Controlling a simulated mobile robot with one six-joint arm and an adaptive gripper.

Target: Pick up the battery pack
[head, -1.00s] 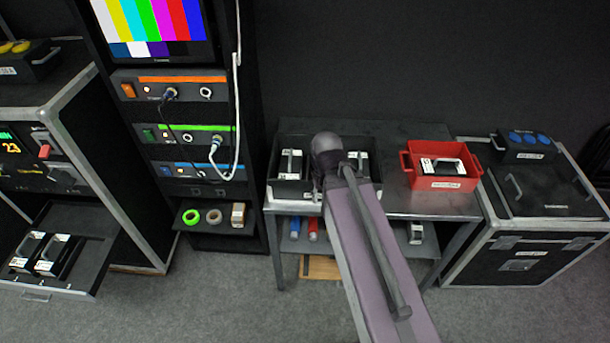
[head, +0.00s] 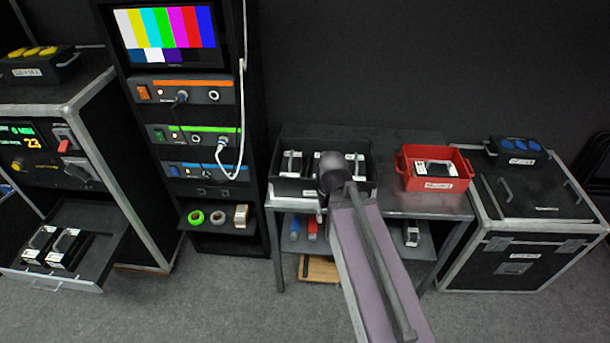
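Several battery packs show, each black and white with a grey handle. One battery pack (head: 292,161) stands at the left in a black bin on the table, and another (head: 357,163) at the bin's right is partly behind my arm. One pack (head: 434,169) lies in a red crate (head: 462,183). Two packs (head: 40,241) sit in the open drawer at the left. A similar pack (head: 411,235) is on the table's lower shelf. My arm reaches to the black bin (head: 292,188), and its end covers part of the bin. My gripper's fingers are hidden.
The table (head: 425,205) stands between a rack (head: 262,100) and a black flight case (head: 530,235). A white cable (head: 243,110) hangs down the rack's front. An open drawer (head: 90,262) juts out at the left. Tape rolls (head: 217,217) lie on the rack's shelf. The table's top behind the bin is clear.

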